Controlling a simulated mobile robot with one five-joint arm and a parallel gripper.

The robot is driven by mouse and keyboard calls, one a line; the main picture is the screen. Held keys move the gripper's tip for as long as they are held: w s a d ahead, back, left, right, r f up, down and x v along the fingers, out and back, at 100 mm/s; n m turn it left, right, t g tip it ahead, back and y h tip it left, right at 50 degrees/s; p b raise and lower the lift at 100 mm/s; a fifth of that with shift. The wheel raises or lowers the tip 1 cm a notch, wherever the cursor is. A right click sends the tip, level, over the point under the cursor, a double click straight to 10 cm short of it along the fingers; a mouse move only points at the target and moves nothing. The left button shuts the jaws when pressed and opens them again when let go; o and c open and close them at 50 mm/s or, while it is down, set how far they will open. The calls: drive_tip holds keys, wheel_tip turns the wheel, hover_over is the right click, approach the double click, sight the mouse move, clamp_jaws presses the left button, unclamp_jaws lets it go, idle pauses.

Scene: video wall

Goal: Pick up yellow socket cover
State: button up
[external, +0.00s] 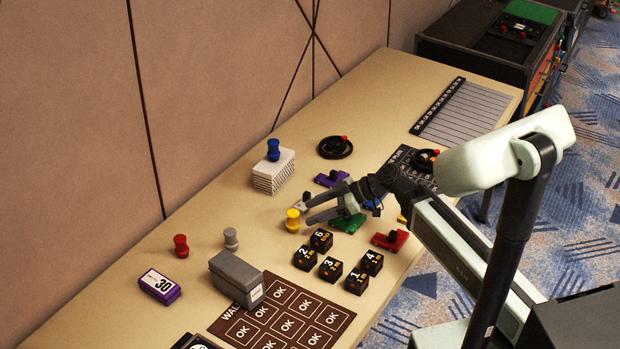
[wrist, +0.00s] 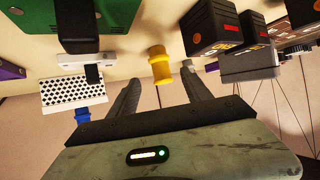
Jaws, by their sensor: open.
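The yellow socket cover (external: 293,220) is a small spool-shaped piece standing on the tan table, just ahead of my gripper (external: 307,212) in the external view. In the wrist view the yellow socket cover (wrist: 160,68) appears between and just beyond the two fingertips of my gripper (wrist: 162,82). My gripper is open and empty, reaching low across the table with a finger to either side of the line to the cover. I cannot tell whether either finger touches it.
Several black numbered cubes (external: 330,269) stand close in front of the cover. A white block (external: 273,172) with a blue spool (external: 273,149) is behind it. Red (external: 181,246) and grey (external: 231,239) spools and a grey box (external: 236,277) are at left. A green piece (external: 348,223) lies by my gripper.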

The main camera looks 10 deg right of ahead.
sight(293, 220)
drive_tip(key=b+x, duration=0.3)
drive_tip(key=x, duration=0.4)
drive_tip(key=shift+a, duration=0.2)
drive_tip(key=shift+d, duration=0.1)
clamp_jaws()
